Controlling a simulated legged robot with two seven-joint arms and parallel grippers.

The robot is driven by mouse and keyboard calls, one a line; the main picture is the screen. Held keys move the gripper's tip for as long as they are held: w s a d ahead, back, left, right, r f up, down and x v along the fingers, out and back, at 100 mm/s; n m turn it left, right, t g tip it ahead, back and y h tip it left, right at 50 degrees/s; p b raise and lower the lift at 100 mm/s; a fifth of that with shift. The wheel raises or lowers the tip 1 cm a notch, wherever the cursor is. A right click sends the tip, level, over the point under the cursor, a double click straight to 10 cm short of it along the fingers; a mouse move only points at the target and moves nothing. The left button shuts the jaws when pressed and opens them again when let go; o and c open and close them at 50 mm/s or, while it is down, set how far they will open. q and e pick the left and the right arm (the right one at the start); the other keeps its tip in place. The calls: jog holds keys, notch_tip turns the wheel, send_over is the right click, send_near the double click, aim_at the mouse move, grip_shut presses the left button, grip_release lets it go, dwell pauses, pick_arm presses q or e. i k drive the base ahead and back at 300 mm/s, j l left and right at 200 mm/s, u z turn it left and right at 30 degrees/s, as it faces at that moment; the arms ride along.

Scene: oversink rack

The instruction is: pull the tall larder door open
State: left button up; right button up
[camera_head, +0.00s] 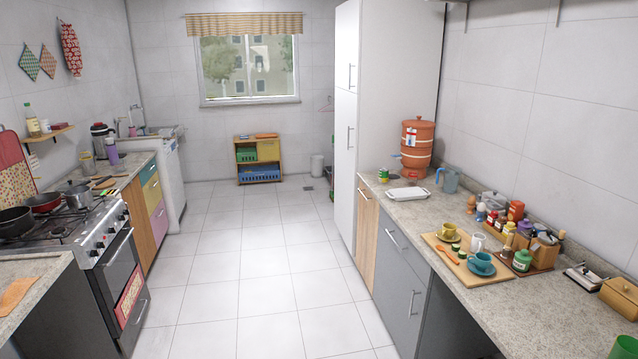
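The tall larder (389,102) is a white cabinet on the right side of the room, beyond the right counter. Its door side (344,150) faces left toward the aisle and is seen at a steep angle. An upper vertical handle (351,76) and a lower vertical handle (349,137) show on it. The doors look closed. Neither of my grippers is in view.
The tiled floor aisle (255,260) is clear up to the larder. The right counter (430,215) carries an orange clay pot (417,145), cups and jars. A stove (75,240) stands left. A small shelf unit (257,160) stands under the window.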

aim_at(347, 102)
jog(key=i+j+u, duration=0.1)
jog(key=i+u, duration=0.35)
jog(key=i, duration=2.05)
